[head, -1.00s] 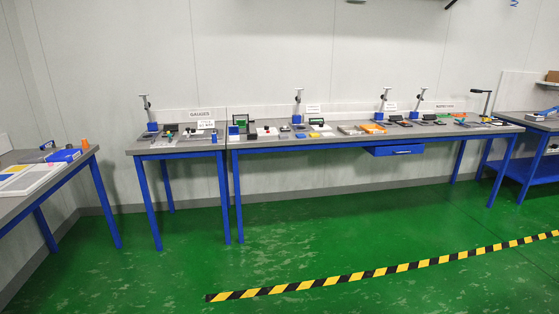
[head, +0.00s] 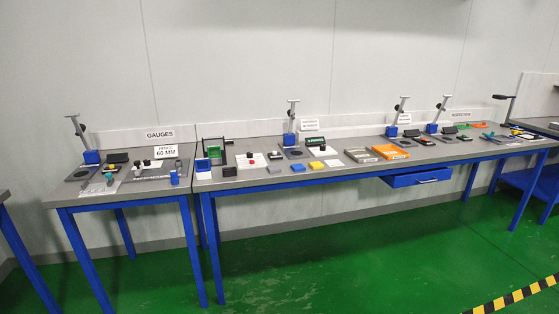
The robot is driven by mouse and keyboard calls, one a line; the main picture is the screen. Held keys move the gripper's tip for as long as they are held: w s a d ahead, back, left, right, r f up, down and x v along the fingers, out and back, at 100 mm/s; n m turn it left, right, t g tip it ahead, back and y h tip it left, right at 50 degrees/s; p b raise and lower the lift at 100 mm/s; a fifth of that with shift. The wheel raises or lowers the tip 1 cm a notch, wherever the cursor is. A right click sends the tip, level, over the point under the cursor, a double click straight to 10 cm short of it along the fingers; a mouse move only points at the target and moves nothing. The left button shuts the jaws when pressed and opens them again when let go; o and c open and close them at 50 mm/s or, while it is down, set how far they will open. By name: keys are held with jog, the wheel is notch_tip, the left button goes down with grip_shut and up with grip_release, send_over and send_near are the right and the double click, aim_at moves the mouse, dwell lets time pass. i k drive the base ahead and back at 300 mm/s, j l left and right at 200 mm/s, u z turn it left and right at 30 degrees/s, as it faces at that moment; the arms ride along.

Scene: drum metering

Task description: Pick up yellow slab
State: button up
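A small yellow slab (head: 316,166) lies on the grey top of the long blue-legged bench, near its front edge. Nothing covers the yellow slab. My gripper is not in the head view.
Gauge stands with blue bases, such as this one (head: 292,140), line the back of the benches. A blue drawer (head: 417,178) stands out below the bench top. The green floor (head: 350,265) in front is clear, with striped tape (head: 515,297) at lower right.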

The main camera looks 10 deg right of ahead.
aim_at(317, 165)
jog(key=i+l, duration=0.1)
jog(key=i, duration=1.8)
jog(key=j+u, duration=0.05)
jog(key=j, duration=0.05)
